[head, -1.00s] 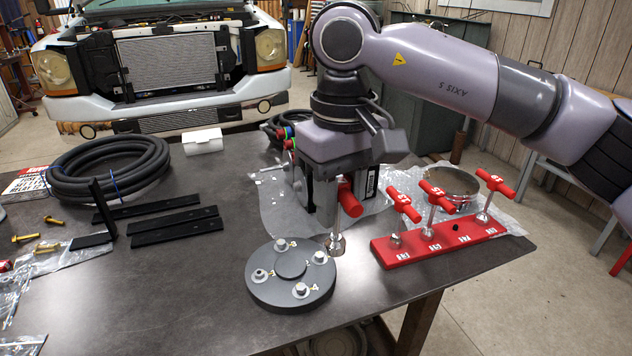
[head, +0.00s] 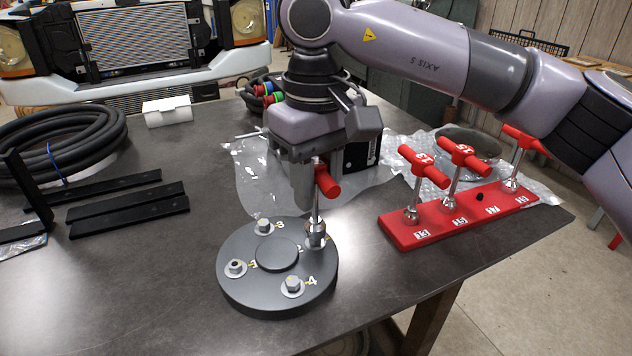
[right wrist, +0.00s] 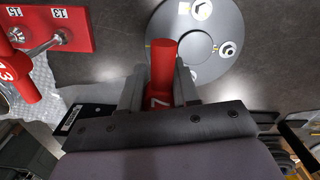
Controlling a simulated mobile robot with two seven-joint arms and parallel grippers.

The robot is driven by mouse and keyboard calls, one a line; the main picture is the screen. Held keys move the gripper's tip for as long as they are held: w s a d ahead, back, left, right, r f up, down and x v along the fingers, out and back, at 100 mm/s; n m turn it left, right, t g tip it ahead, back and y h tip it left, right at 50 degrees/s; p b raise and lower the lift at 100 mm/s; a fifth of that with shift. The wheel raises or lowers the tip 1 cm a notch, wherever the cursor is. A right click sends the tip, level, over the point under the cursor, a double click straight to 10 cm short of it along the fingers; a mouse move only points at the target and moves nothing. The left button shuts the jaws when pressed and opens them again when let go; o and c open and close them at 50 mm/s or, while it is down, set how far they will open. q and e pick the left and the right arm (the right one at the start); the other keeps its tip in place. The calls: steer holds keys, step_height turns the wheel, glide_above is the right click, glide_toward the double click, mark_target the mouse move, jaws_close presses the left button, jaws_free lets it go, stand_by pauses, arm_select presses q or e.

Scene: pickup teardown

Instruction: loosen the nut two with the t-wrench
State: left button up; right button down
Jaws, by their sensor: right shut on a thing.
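The t-wrench (head: 317,205) has a red cross handle, a thin metal shaft and a socket at its lower end. My right gripper (head: 318,178) is shut on its red handle, which also shows between the fingers in the right wrist view (right wrist: 163,72). The wrench stands upright, its socket at the right rear of the dark round hub plate (head: 245,293). The socket covers the place of nut two, so that nut is hidden; I cannot tell how deeply it sits. Nuts one (head: 235,268), three (head: 264,227) and four (head: 292,287) show uncovered. My left gripper is out of view.
A red rack (head: 405,240) holds several other red-handled t-wrenches and has one empty hole. Black bars (head: 128,210) and a coiled hose (head: 95,140) lie to the left. Clear plastic film (head: 255,175) lies behind the plate. The table in front is bare.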

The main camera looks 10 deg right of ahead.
steer(key=shift+w, duration=0.1)
steer(key=shift+f, duration=0.1)
steer(key=shift+f+b, duration=0.55)
steer(key=shift+f, duration=0.25)
steer(key=shift+f, duration=0.1)
stand_by(0.3)
steer(key=n+p, duration=0.1)
steer(key=n, duration=0.1)
steer(key=shift+n, duration=0.3)
steer(key=n, duration=0.3)
steer(key=shift+f+n, duration=0.2)
steer(key=shift+n, duration=0.1)
